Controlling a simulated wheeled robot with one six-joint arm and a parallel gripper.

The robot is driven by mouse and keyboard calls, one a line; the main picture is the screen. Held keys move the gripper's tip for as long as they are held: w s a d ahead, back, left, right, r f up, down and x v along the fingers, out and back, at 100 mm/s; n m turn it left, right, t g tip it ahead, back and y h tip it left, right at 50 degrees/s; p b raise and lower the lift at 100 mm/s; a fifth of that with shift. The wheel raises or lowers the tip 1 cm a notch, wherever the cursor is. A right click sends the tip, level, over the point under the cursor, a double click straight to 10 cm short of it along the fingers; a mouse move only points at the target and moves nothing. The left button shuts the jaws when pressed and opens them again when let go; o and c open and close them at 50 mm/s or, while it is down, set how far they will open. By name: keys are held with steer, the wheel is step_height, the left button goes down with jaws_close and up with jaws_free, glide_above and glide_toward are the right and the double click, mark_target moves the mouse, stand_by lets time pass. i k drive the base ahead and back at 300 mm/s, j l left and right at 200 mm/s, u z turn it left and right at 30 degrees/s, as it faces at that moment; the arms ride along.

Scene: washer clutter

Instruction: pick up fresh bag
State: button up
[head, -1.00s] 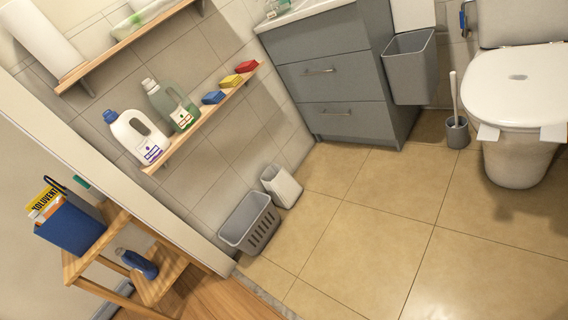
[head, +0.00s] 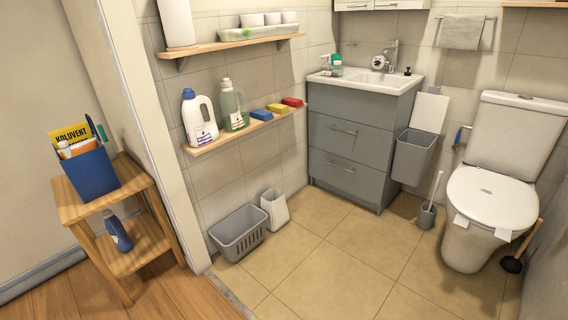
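I cannot pick out any item clearly as the fresh bag. A yellow packet (head: 70,134) with dark lettering stands in a blue caddy (head: 90,176) on the wooden stand at left. A flat white and green item (head: 240,34) lies on the upper wall shelf; its kind is unclear. A grey bin (head: 413,158) hangs at the right side of the cabinet, with a white panel (head: 430,111) upright behind it; I cannot see its bottom. My gripper does not show in this view.
The wooden stand (head: 128,259) is near at left, beside the doorway wall. A grey basket (head: 238,233) and small white bin (head: 275,208) are on the floor below the shelf (head: 230,135). The toilet (head: 490,200) is at right. The tiled floor (head: 330,270) is mostly clear.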

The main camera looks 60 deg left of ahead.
mark_target(274, 208)
steer(key=i+u, duration=0.45)
steer(key=i, duration=0.25)
steer(key=u, duration=1.65)
steer(key=i+l+z, duration=0.2)
steer(key=z, duration=0.15)
steer(key=i+l+z, duration=0.45)
steer(key=z, duration=0.2)
steer(key=u, duration=1.3)
steer(key=i+j+z, duration=0.15)
steer(key=i, duration=0.25)
